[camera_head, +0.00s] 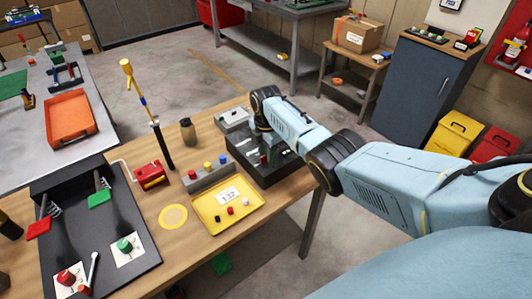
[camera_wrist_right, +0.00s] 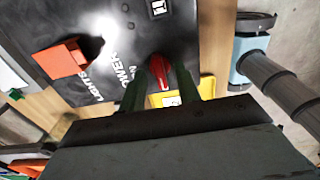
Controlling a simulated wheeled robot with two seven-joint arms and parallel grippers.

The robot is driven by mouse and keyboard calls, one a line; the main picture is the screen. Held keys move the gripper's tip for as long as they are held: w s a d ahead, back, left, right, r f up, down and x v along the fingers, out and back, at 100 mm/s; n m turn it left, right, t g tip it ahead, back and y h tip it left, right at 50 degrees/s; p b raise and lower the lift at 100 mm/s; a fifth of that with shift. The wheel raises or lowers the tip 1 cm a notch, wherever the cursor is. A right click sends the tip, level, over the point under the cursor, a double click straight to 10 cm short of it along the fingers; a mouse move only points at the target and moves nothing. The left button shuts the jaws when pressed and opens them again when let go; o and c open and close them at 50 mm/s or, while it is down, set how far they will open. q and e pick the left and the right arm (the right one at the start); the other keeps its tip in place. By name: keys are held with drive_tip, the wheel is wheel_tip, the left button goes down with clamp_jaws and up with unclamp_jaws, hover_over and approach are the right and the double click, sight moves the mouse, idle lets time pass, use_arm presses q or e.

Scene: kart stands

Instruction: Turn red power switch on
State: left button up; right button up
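The black switch box (camera_head: 285,176) stands at the right end of the wooden table, partly covered by my right arm. In the right wrist view its black panel (camera_wrist_right: 110,22) bears the white words "POWER" and "LIGHTS". The red power switch (camera_wrist_right: 160,72) sticks up beside "POWER". My right gripper (camera_wrist_right: 160,92) has its two dark green fingers apart, one on each side of the red switch; I cannot tell if either touches it. In the head view this gripper (camera_head: 264,157) is low over the box. An orange switch (camera_wrist_right: 62,60) is near "LIGHTS". My left gripper is not in view.
A yellow tray (camera_head: 212,222) with small caps lies just left of the box. A grey block with coloured knobs (camera_head: 203,182), a red case (camera_head: 150,174) and a dark bottle (camera_head: 188,131) stand nearby. A black tray (camera_head: 120,225) fills the table's left.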

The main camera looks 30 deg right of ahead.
drive_tip(key=shift+f, duration=0.15)
clamp_jaws()
